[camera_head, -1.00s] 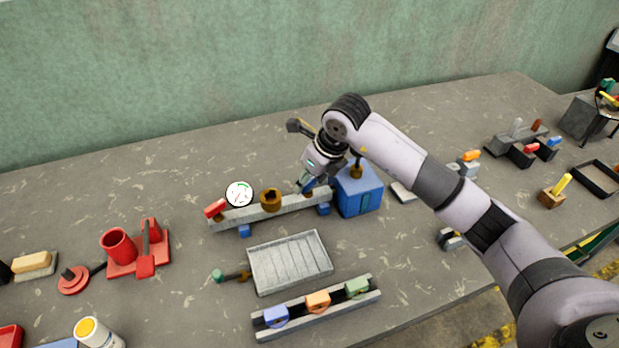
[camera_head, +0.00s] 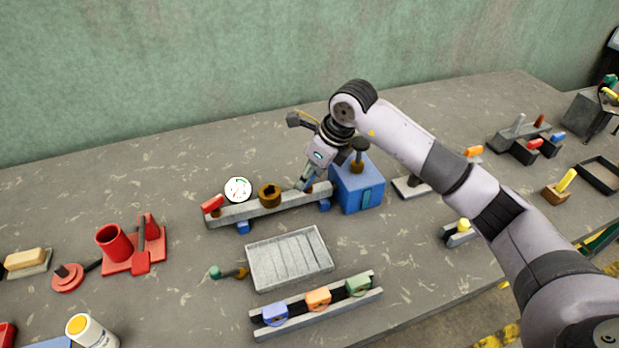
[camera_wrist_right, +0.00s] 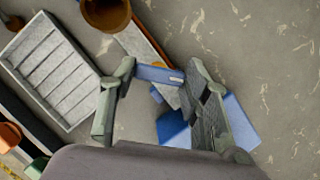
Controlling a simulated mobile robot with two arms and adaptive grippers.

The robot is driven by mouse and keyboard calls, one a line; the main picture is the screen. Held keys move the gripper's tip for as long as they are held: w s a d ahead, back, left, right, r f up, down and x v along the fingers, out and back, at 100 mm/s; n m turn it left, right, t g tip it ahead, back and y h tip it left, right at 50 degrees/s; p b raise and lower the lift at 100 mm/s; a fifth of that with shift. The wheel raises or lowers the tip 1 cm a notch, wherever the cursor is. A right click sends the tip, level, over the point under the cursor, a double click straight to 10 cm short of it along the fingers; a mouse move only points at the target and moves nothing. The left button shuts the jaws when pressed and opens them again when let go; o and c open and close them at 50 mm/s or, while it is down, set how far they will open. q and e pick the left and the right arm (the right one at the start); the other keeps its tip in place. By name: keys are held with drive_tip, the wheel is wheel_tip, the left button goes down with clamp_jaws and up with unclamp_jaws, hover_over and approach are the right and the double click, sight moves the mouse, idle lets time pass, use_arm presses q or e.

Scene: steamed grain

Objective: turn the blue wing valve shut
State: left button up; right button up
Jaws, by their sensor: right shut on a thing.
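The blue wing valve (camera_wrist_right: 158,74) shows in the right wrist view as a short blue bar between my two fingers. It sits at the right part of the grey manifold rail (camera_head: 240,210), beside a blue box (camera_head: 358,190). In the head view it is mostly hidden by my right gripper (camera_head: 304,184), which comes down on it from above right. In the wrist view, my right gripper (camera_wrist_right: 160,68) has a finger at each end of the wing and is shut on it. My left gripper is in neither view.
The rail carries a red-handled valve (camera_head: 212,204), a white gauge (camera_head: 238,189) and a brass fitting (camera_head: 269,195). A grey ribbed tray (camera_head: 288,259) and a rack of coloured blocks (camera_head: 317,299) lie in front. Red parts (camera_head: 130,250) stand left. The table behind the rail is clear.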

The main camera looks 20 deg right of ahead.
drive_tip(key=n+g+y+b, duration=0.1)
drive_tip(key=n+b, duration=0.2)
drive_tip(key=n, duration=0.1)
drive_tip(key=shift+w+d, duration=0.1)
drive_tip(key=shift+w, duration=0.1)
drive_tip(key=n+g+b, duration=0.1)
drive_tip(key=n, duration=0.2)
drive_tip(key=shift+w+r+n+g+y+b, duration=0.1)
drive_tip(key=shift+n+g+y+b, duration=0.2)
drive_tip(key=shift+n+g+b, duration=0.75)
drive_tip(key=shift+n+t+p, duration=0.35)
drive_tip(key=shift+n+p, duration=0.05)
drive_tip(key=shift+n, duration=0.15)
drive_tip(key=o, duration=1.2)
drive_tip(key=shift+c, duration=0.2)
drive_tip(key=v, duration=1.2)
